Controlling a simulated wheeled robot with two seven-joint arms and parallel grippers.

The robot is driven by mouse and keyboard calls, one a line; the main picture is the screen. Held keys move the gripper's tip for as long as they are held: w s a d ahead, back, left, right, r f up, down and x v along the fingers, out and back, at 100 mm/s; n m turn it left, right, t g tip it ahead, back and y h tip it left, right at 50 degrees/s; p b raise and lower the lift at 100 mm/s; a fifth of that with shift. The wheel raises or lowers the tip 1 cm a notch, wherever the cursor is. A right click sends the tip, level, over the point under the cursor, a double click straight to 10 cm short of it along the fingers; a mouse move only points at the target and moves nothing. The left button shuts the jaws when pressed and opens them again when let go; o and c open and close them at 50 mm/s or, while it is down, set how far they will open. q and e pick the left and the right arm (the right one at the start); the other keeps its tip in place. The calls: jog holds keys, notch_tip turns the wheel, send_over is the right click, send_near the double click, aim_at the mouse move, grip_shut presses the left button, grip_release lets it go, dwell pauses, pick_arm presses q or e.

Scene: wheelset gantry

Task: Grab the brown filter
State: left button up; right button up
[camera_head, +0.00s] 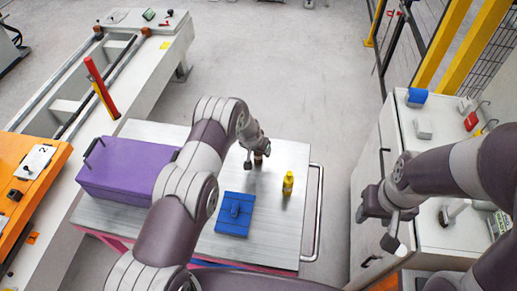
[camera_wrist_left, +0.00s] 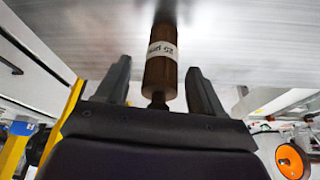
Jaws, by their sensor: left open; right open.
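The brown filter (camera_wrist_left: 160,75) is a cylinder with a white label band. In the left wrist view it stands between the two fingers of my left gripper (camera_wrist_left: 158,68), with a gap on each side. In the head view the filter (camera_head: 258,158) is a small dark shape on the grey cart top, mostly hidden by my left gripper (camera_head: 256,157). The left gripper is open around it. My right gripper (camera_head: 377,229) is open and empty, at the left edge of the white cabinet, away from the filter.
On the cart top (camera_head: 270,220) are a purple box (camera_head: 125,168), a blue case (camera_head: 234,213) and a yellow bottle (camera_head: 288,184), right of the filter. A white cabinet (camera_head: 435,132) with small items stands right. An orange machine (camera_head: 45,165) and a rail bench (camera_head: 140,65) stand left.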

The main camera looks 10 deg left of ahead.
pick_arm(q)
jog(key=shift+f, duration=0.35)
jog(key=c, duration=1.1)
jog(key=shift+o, duration=0.2)
jog(key=shift+r, duration=0.15)
